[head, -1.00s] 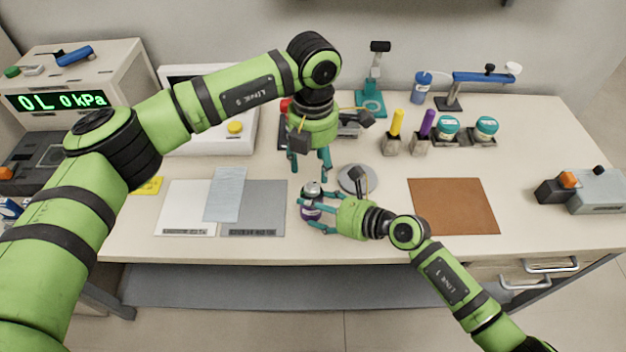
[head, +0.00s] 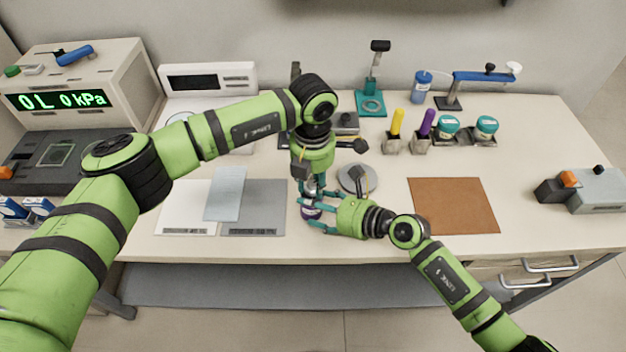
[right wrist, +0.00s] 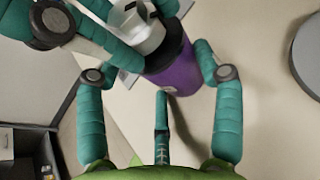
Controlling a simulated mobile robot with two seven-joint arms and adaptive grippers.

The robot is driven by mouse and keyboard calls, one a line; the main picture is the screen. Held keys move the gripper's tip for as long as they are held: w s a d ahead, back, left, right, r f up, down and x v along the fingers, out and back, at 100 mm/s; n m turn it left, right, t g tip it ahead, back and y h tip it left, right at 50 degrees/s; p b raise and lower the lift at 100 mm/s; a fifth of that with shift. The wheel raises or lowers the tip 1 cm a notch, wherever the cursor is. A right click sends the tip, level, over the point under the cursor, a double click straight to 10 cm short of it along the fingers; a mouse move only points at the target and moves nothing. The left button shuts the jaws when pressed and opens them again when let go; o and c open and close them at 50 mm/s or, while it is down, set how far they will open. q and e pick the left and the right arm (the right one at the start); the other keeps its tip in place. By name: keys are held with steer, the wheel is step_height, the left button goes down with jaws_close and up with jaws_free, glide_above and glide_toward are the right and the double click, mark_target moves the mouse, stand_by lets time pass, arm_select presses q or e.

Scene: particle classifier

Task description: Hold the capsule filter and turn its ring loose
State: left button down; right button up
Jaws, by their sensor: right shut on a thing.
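The capsule filter (head: 311,213) stands upright near the table's front edge, with a purple body and a pale ring and cap (right wrist: 148,38) on top. My right gripper (head: 314,211) comes in from the right and is shut around the purple body. My left gripper (head: 315,191) points down from above, its teal fingers at the level of the pale top. In the right wrist view, the left fingers reach beside and over that top. They hide part of it, and I cannot tell whether they grip the ring.
A grey round disc (head: 356,178) lies just right of the filter, close to both grippers. A grey mat (head: 262,205) lies left, a brown mat (head: 453,205) right. Yellow and purple tools (head: 396,123) and teal-lidded jars (head: 447,126) stand behind.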

mark_target(314, 186)
arm_select(q)
steer(key=shift+d, duration=0.1)
arm_select(e)
steer(key=shift+s+f, duration=0.3)
steer(key=shift+f, duration=0.05)
arm_select(q)
steer(key=n, duration=0.5)
steer(key=shift+s+d, duration=0.1)
arm_select(e)
steer(key=shift+a, duration=0.1)
arm_select(q)
steer(key=c, duration=0.9)
jaws_free()
steer(key=shift+r, duration=0.25)
arm_select(e)
steer(key=shift+w, duration=0.1)
steer(key=shift+d, duration=0.2)
arm_select(q)
steer(key=r, duration=1.1)
steer(key=shift+s+r, duration=0.2)
steer(key=shift+r, duration=0.15)
